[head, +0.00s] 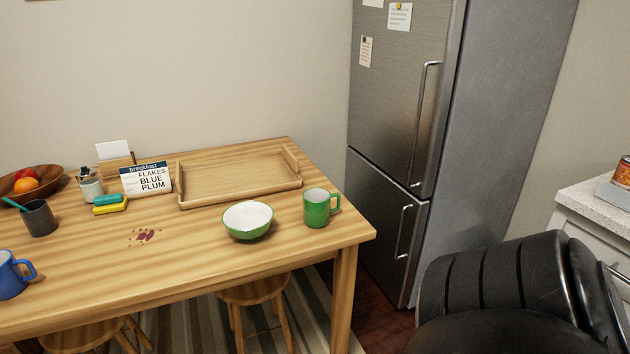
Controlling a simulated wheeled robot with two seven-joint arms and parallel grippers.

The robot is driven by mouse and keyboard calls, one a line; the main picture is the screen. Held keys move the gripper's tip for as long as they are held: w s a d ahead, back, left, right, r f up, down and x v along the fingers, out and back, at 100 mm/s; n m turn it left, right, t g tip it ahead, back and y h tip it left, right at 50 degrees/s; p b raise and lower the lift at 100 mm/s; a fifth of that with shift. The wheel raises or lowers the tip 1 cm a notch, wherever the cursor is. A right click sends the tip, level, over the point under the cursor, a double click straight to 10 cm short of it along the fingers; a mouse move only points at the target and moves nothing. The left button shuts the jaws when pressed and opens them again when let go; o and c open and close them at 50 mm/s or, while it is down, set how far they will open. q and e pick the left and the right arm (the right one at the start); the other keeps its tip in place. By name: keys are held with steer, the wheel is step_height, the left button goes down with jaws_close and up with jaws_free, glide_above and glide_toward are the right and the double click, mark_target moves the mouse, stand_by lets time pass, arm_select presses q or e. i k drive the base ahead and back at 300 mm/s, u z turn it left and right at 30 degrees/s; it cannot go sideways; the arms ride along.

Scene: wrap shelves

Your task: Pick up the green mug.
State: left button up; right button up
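The green mug (316,209) stands upright near the right end of the wooden table (200,262), with its handle to the right. A green bowl with a white inside (248,220) stands just left of it, with a small gap between them. Neither of my grippers shows in the head view. A black part of what looks like my own arm fills the lower right corner, away from the mug.
A wooden tray (240,183) lies behind the bowl and mug. A breakfast sign (146,178), sponges (110,203), a dark cup (39,219) and a blue mug (11,275) are further left. A stool (254,291) is under the table. The fridge (398,120) stands behind right.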

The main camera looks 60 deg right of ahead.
mark_target(322, 207)
steer(key=z, duration=3.15)
steer(key=i, duration=1.3)
steer(key=u, duration=2.4)
